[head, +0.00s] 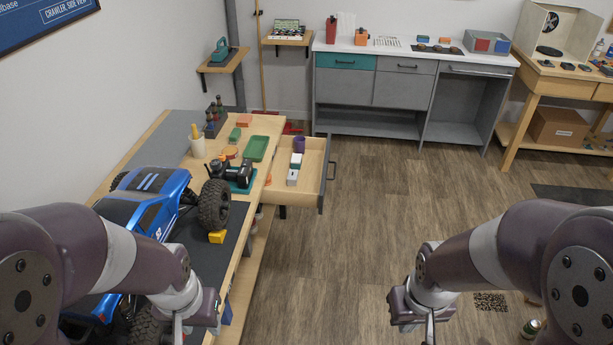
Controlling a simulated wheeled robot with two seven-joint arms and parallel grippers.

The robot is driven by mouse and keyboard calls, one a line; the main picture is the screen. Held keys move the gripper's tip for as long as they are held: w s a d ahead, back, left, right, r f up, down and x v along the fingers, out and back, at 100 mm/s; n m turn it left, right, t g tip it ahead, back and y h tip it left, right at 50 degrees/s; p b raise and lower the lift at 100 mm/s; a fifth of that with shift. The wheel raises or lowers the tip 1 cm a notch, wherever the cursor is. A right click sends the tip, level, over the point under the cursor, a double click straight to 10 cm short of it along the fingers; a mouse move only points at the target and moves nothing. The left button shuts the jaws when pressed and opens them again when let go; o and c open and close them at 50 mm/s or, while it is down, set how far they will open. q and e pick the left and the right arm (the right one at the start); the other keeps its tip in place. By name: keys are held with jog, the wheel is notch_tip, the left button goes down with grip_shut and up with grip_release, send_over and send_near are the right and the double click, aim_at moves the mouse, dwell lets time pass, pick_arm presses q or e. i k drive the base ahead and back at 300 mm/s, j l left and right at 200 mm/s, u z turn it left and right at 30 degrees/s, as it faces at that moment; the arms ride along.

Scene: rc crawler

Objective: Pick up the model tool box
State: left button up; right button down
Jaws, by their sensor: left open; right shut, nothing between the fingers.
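I cannot tell for certain which object is the model tool box; several small boxes are too small to make out. A small orange block (244,120) and a green one (235,134) lie at the far end of the left workbench (250,245). A small orange box (361,37) sits on the back counter. My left gripper (178,328) is open at the lower left, by the blue crawler (150,205), with its fingertips partly cut off. My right gripper (430,328) is shut and empty at the lower right, over the floor. Both are far from those small boxes.
An open drawer (313,160) with white and purple items juts from the workbench. A green tray (257,148), a dark transmitter (235,174) and a cup (197,147) crowd the bench. The middle floor is clear.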

aim_at(292, 176)
jog(key=i+l+u, duration=0.15)
jog(key=i+l, duration=0.15)
jog(key=i+l+u, duration=0.1)
jog(key=i+l, duration=0.2)
jog(key=i+l+u, duration=0.15)
jog(key=i+l, duration=0.15)
jog(key=l, duration=0.2)
jog(key=i+l+u, duration=0.15)
jog(key=l, duration=0.25)
jog(key=i+l+u, duration=0.2)
jog(key=i+l, duration=0.35)
jog(key=i+l+u, duration=0.15)
jog(key=i+l, duration=0.55)
jog(key=i+l+u, duration=0.2)
jog(key=i+l, duration=0.35)
jog(key=l, duration=0.15)
